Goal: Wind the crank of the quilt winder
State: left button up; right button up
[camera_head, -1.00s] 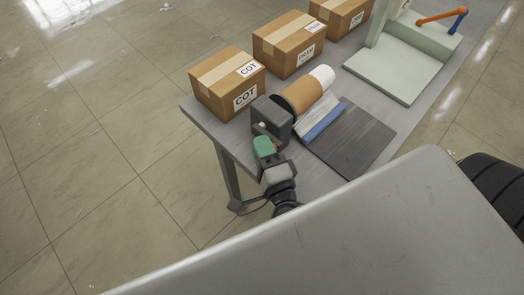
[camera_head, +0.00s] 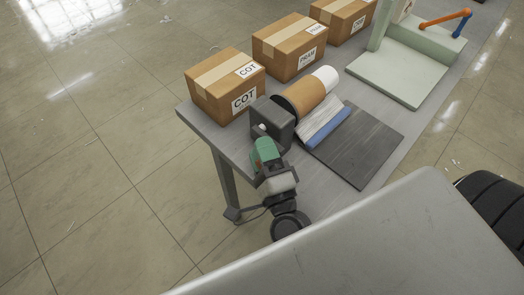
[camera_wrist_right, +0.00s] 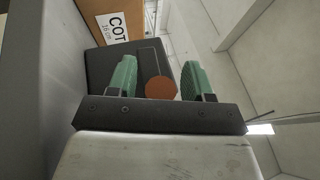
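The quilt winder has a dark grey end housing (camera_head: 272,118) and a tan and white roller (camera_head: 304,93). White and blue cloth (camera_head: 325,125) lies beside the roller. The dark housing also shows in the right wrist view (camera_wrist_right: 120,60). There a round orange-brown end (camera_wrist_right: 160,88), seemingly the crank's grip, appears between my green fingertips, with a gap on each side. My right gripper (camera_head: 264,150) is open at the near side of the housing; it shows in the right wrist view too (camera_wrist_right: 158,80). In the head view the crank is hidden. My left gripper is out of view.
Cardboard boxes stand along the table's far-left edge, the nearest marked COT (camera_head: 228,86). A dark board (camera_head: 355,148) lies right of the winder. The table's near corner and leg (camera_head: 222,180) are close to my arm.

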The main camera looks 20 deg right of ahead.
jog(key=shift+f, duration=0.1)
jog(key=shift+s+f, duration=0.1)
jog(key=s+a+b, duration=0.1)
jog(key=s+b, duration=0.1)
jog(key=s, duration=1.2)
jog(key=shift+s+f+b, duration=0.25)
jog(key=shift+s+b, duration=0.05)
jog(key=shift+s, duration=0.05)
jog(key=shift+c, duration=0.2)
